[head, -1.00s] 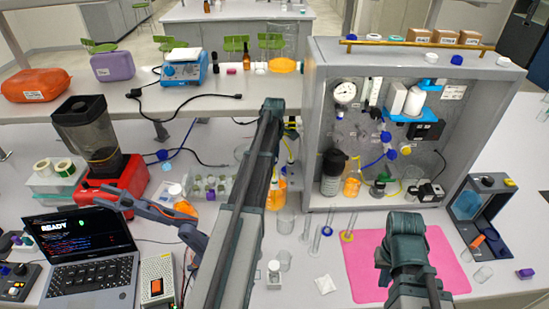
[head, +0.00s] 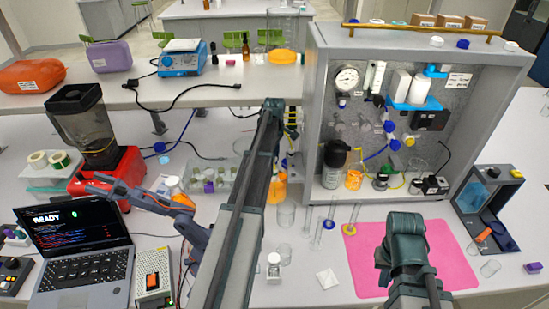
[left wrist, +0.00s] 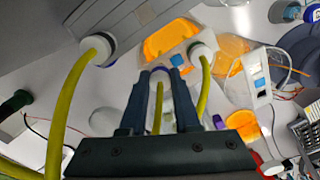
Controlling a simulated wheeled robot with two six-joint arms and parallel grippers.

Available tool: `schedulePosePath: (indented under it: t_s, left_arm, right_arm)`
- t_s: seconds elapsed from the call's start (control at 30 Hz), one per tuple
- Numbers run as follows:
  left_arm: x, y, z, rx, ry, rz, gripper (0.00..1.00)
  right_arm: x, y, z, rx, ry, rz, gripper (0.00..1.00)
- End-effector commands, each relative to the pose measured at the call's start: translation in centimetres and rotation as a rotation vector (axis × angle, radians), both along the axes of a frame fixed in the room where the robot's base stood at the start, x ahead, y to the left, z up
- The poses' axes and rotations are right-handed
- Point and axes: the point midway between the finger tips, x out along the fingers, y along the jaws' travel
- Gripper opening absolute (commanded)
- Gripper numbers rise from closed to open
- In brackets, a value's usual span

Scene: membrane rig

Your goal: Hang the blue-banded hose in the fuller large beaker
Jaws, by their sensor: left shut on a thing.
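In the left wrist view, my left gripper (left wrist: 160,82) is shut on a yellow-green hose (left wrist: 157,94) with a pale end fitting that shows a bluish band. Two similar hoses with white collars stand on either side, the left one (left wrist: 98,48) and the right one (left wrist: 201,52). In the head view, my left arm runs up the middle and its jaws are mostly hidden behind it near the rig's left wall. A beaker with orange liquid (head: 279,188) is partly hidden behind that arm. A clear beaker (head: 286,214) stands in front of it. My right arm is over the pink mat; its jaw opening is not readable.
The rig cabinet (head: 440,60) holds a gauge, a dark bottle and another orange-filled vessel (head: 354,180). Slim cylinders (head: 328,228) stand before it. The pink mat (head: 450,265) is mostly clear. A laptop (head: 75,245) and red blender (head: 105,175) are at left.

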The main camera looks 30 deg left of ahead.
Motion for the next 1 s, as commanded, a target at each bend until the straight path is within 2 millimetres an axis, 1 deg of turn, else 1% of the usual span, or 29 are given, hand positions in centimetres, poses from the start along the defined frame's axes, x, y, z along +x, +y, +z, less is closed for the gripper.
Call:
schedulePosePath:
  t_s: [0.1,0.97,1.0]
  left_arm:
    - [0.0,0.0,-0.38,0.0,0.0,0.0,0.0]
    - [0.0,0.0,-0.76,0.0,0.0,0.0,0.0]
    - [0.0,0.0,-0.71,0.0,0.0,0.0,0.36]
  right_arm:
    - [0.0,0.0,-0.38,0.0,0.0,0.001,0.0]
    - [0.0,0.0,-0.76,0.0,0.0,0.001,0.0]
    - [0.0,-0.01,-0.71,0.0,0.0,0.001,0.0]
